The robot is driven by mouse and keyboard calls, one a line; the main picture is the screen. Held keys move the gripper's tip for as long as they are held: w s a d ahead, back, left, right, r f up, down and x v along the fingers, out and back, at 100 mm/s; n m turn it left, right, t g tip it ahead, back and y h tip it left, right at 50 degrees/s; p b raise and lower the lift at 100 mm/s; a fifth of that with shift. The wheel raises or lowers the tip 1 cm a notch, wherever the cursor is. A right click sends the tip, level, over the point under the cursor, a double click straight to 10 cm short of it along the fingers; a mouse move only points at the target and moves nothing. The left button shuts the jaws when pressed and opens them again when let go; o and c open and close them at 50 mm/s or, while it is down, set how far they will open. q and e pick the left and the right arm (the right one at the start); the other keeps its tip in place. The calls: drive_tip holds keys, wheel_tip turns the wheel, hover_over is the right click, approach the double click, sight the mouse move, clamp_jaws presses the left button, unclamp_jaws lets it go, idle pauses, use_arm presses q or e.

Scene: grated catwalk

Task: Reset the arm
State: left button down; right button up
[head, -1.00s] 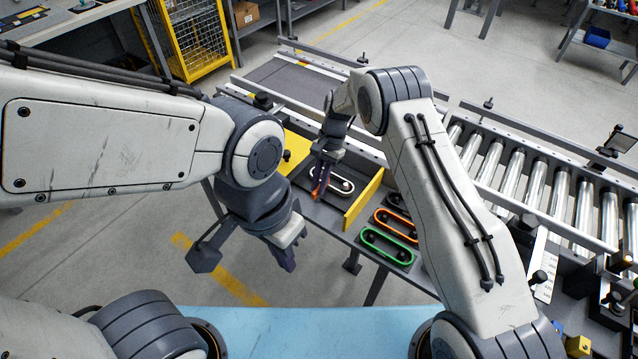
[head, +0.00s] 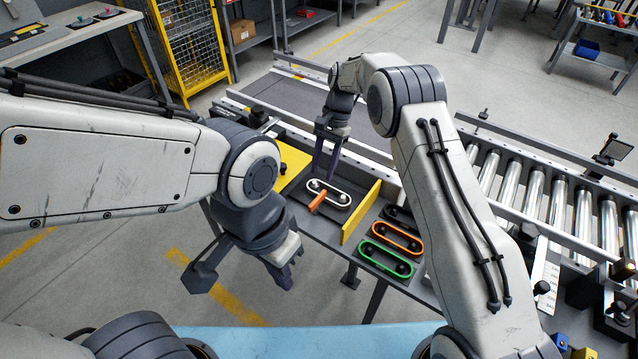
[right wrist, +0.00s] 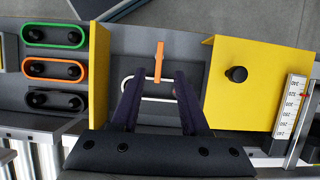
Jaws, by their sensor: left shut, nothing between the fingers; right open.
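My right gripper (head: 327,155) is open and empty, above the far side of the tray section that holds the white-outlined loop (head: 338,198). In the right wrist view its two dark fingers (right wrist: 160,85) stand apart over the white loop (right wrist: 147,99). An orange piece (head: 317,201) lies across the edge of that loop and also shows in the right wrist view (right wrist: 159,62), beyond the fingertips and untouched. My left gripper (head: 284,280) is shut and empty, pointing down over the floor left of the bench.
Orange (head: 397,239) and green (head: 386,259) loops lie right of a yellow divider (head: 361,211). A yellow plate with a black knob (right wrist: 237,92) and a scale (right wrist: 291,106) show in the wrist view. A roller conveyor (head: 533,187) runs along the right.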

drive_tip(key=shift+w+d+r, duration=0.15)
drive_tip(key=shift+w+r, duration=0.05)
drive_tip(key=shift+r, duration=0.4)
drive_tip(key=shift+r, duration=0.1)
